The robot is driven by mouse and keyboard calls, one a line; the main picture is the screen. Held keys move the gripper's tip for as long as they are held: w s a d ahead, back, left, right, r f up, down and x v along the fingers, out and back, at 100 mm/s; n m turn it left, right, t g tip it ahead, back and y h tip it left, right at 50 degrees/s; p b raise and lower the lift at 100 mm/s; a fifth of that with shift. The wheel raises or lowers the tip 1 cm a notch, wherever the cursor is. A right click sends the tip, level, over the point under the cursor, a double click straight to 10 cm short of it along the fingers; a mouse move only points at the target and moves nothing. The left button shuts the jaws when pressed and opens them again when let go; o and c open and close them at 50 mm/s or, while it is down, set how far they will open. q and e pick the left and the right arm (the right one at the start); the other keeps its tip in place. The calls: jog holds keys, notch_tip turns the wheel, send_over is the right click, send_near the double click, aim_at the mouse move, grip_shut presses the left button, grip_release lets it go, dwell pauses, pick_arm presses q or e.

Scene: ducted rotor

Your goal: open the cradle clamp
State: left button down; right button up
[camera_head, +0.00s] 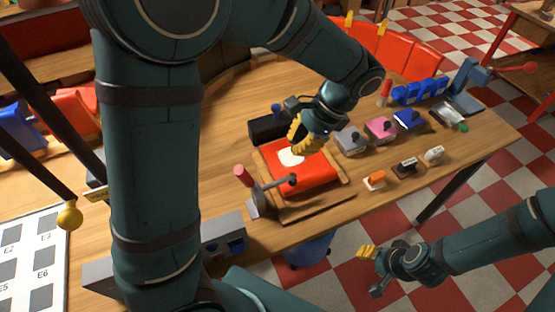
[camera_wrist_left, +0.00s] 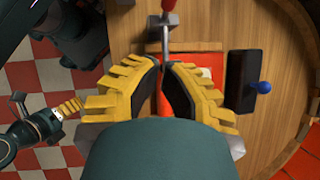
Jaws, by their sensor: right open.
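The clamp (camera_head: 262,198) stands at the near left edge of a wooden cradle (camera_head: 318,207). Its red handle (camera_head: 243,175) points up, and its bar reaches right to a dark tip over the edge of the red piece (camera_head: 307,178) in the cradle. My left gripper (camera_head: 301,146), with yellow fingers, is over the far side of the cradle, apart from the clamp. In the left wrist view its fingertips (camera_wrist_left: 161,64) are close together with a narrow gap, and the clamp's metal lever (camera_wrist_left: 166,38) shows beyond them. My right gripper (camera_head: 369,270) is open and empty, off the table's near side.
A black block with a blue knob (camera_head: 268,129) stands behind the cradle. Grey, pink and blue knobbed blocks (camera_head: 381,128) and several small stamp-like pieces (camera_head: 405,166) lie to the right. A grey box (camera_head: 222,240) sits on the near left edge. A marked white board (camera_head: 35,255) is far left.

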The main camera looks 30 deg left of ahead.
pick_arm(q)
jog(key=b, duration=0.1)
send_near(253, 183)
notch_tip(253, 183, down, 4)
jog(key=shift+s+a+f, duration=0.45)
jog(key=shift+a+f, duration=0.05)
jog(key=shift+a, duration=0.25)
jog(key=shift+s+a+f, duration=0.15)
jog(key=shift+s+a, duration=0.15)
jog(key=shift+a, duration=0.1)
pick_arm(e)
jog(key=shift+a+f, duration=0.1)
jog(key=shift+f, duration=0.55)
jog(key=shift+s, duration=0.1)
